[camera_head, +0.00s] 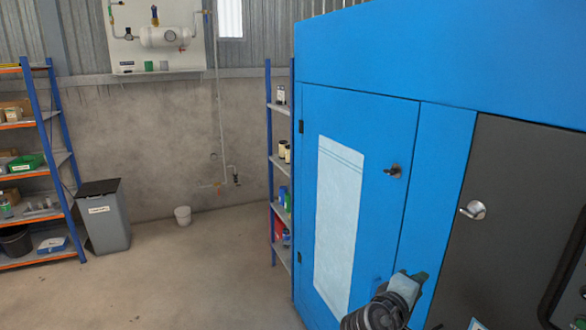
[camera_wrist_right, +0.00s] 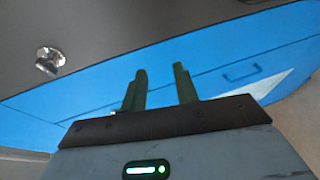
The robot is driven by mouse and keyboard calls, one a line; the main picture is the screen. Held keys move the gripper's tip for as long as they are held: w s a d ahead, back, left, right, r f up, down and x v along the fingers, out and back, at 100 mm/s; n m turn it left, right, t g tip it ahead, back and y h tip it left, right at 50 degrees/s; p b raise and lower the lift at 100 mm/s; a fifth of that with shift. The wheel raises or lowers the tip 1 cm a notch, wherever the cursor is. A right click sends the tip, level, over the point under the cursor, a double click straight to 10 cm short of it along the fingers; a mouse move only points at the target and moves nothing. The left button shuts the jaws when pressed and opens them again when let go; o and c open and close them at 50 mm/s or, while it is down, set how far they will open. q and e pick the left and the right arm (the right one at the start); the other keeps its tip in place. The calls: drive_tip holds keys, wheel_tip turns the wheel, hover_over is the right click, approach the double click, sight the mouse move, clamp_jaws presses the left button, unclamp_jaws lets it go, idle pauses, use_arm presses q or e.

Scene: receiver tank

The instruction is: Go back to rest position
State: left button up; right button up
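The white receiver tank (camera_head: 165,37) is mounted on a pale board on the back wall, with small valves and a pipe beside it. My right gripper (camera_head: 412,282) is low in front of the large blue cabinet (camera_head: 375,190). In the right wrist view its two fingers (camera_wrist_right: 160,75) stand apart with nothing between them. It is empty, and the cabinet front lies beyond it. I cannot tell its exact gap to the cabinet. My left gripper is not in view.
The cabinet's dark panel has a silver knob (camera_head: 473,209), which also shows in the right wrist view (camera_wrist_right: 49,60). The floor (camera_head: 170,285) at left is clear.

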drive_tip(key=s+a+f+y, duration=0.2)
drive_tip(key=s+f+y, duration=0.3)
drive_tip(key=f, duration=0.7)
drive_tip(key=s+a+f+y, duration=0.25)
drive_tip(key=s+f, duration=0.45)
drive_tip(key=f, duration=0.4)
drive_tip(key=s+a+f+m+y, duration=0.1)
drive_tip(key=s+f+m+y, duration=0.2)
drive_tip(key=s, duration=0.8)
drive_tip(key=s+a+f+m+g+y, duration=0.1)
drive_tip(key=s+f, duration=0.4)
drive_tip(key=s, duration=0.6)
drive_tip(key=shift+s+f+m+y, duration=0.15)
drive_tip(key=shift+f+m+y, duration=0.25)
drive_tip(key=shift+m+y, duration=0.7)
